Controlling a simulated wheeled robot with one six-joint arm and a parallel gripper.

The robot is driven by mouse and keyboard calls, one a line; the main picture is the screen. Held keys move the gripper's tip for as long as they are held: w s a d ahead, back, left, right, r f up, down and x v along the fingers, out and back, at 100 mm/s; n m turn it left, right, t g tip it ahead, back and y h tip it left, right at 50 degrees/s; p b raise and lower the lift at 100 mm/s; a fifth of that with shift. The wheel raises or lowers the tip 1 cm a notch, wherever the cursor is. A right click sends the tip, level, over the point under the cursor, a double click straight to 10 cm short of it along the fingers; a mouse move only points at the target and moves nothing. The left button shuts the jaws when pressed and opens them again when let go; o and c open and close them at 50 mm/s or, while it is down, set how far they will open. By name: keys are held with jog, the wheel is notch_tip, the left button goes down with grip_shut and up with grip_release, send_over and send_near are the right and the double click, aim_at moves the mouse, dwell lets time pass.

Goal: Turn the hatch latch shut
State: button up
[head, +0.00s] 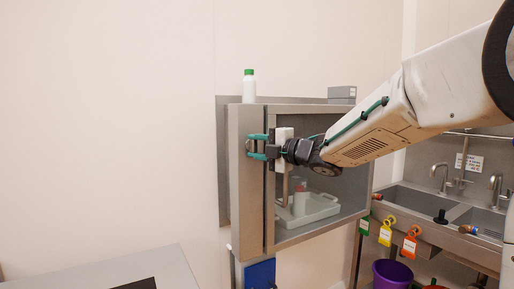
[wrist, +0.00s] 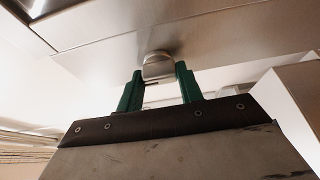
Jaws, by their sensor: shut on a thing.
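The hatch latch (wrist: 158,66) is a rounded metal piece on a brushed steel face in the wrist view. My gripper (wrist: 160,78) has its two green fingers on either side of it, shut on it. In the head view my gripper (head: 252,146) reaches from the right to the left edge of the steel cabinet (head: 244,200), fingers one above the other. There the latch is mostly hidden between the fingers. A dark upright gap runs down the cabinet front near the gripper. I cannot tell how far the latch is turned.
A white tray (head: 318,212) with a pale bottle stands inside the cabinet. A green-capped bottle (head: 249,88) and a grey box (head: 342,93) are on top. A sink (head: 415,203) with colored tags and a purple bucket (head: 392,273) is at right. A grey surface (head: 80,280) lies lower left.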

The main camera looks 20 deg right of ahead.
jog(key=o, duration=1)
jog(key=v, duration=0.7)
jog(key=shift+s+d, duration=0.25)
jog(key=shift+s, duration=0.1)
